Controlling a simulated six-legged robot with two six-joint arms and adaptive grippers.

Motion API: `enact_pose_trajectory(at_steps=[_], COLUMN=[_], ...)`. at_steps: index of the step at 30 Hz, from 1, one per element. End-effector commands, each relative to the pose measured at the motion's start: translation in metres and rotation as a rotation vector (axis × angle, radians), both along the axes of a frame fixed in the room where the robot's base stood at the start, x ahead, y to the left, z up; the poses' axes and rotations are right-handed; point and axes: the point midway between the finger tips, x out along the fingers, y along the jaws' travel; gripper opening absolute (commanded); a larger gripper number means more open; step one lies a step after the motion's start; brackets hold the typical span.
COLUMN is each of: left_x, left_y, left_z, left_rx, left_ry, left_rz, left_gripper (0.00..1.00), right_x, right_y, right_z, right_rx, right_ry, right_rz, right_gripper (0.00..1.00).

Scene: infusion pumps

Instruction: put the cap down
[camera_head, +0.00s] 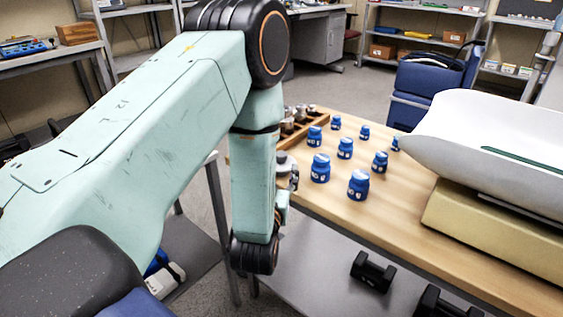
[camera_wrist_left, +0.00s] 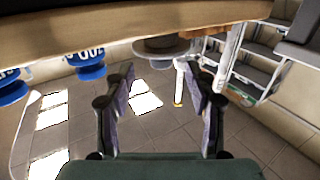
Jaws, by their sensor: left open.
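My left gripper (camera_head: 290,181) is at the near left corner of the wooden table, mostly hidden behind my own arm link. In the left wrist view the two fingers (camera_wrist_left: 165,88) are spread apart with nothing between them. A round grey metal piece (camera_head: 285,161), which may be the cap, sits at the table's left edge just beyond the gripper. What looks like the same piece (camera_wrist_left: 165,52) shows in the left wrist view, past the fingertips and apart from them. My right gripper does not show.
Several blue jars (camera_head: 358,185) stand on the wooden table (camera_head: 420,232). A wooden tray (camera_head: 297,127) with small metal pieces lies at its left edge. A white scale pan (camera_head: 480,140) fills the right side. Dark dumbbells (camera_head: 373,271) lie on the lower shelf.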

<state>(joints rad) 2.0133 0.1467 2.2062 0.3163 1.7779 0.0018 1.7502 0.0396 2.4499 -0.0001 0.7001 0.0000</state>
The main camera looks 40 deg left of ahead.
Motion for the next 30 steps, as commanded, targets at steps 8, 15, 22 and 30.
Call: enact_pose_trajectory(at_steps=[8, 15, 22, 30], left_x=[0.027, 0.056, 0.062, 0.063], left_y=[0.015, 0.03, 0.033, 0.033], left_z=[0.002, 0.004, 0.005, 0.005], left_rx=[-0.001, 0.001, 0.0, 0.001], left_ry=[-0.005, -0.002, 0.0, 0.0], left_rz=[0.003, 0.002, 0.001, 0.001], left_gripper=[0.56, 0.56, 0.56, 0.4], right_x=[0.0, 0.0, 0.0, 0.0], right_y=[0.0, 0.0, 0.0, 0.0], right_z=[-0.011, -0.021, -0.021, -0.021], right_rx=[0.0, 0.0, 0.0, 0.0], right_ry=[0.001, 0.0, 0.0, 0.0], right_rz=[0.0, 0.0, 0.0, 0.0], right_gripper=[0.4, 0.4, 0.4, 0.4])
